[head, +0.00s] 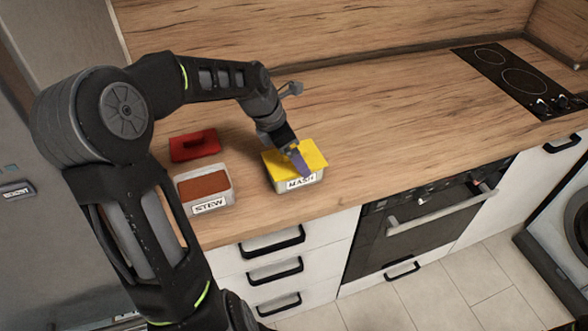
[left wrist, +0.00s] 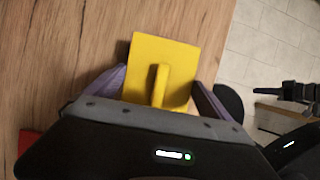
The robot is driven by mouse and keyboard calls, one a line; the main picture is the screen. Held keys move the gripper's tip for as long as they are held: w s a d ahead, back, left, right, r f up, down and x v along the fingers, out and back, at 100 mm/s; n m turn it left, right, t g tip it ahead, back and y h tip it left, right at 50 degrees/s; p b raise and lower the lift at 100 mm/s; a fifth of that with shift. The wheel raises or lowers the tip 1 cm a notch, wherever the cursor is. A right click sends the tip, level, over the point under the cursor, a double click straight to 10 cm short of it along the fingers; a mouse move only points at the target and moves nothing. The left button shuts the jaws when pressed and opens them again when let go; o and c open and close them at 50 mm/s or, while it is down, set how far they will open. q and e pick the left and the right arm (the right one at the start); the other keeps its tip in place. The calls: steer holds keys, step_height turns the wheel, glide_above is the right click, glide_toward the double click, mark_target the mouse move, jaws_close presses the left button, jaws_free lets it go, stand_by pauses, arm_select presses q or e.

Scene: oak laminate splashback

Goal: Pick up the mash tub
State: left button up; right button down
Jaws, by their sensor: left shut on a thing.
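The mash tub (head: 301,184) is a pale tub with a "MASH" label and a yellow lid (head: 315,152). It is at the front of the wooden counter; I cannot tell whether it is clear of the surface. My left gripper (head: 297,160) reaches down over it and is shut on it. One purple finger shows over the front side; the other is hidden in the head view. In the left wrist view the lid (left wrist: 146,60) and its raised handle lie between the two fingers of my left gripper (left wrist: 160,88). My right gripper is not clearly seen.
A "STEW" tub (head: 208,206) with brown-red contents stands open to the left. A red lid (head: 194,145) with a handle lies behind it. A black hob (head: 520,80) is at the far right. The counter (head: 400,120) between is clear.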

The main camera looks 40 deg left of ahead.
arm_select(q)
steer(key=shift+c, duration=1.4)
steer(key=shift+r, duration=0.1)
step_height(320, 180, up, 10)
steer(key=shift+b, duration=0.6)
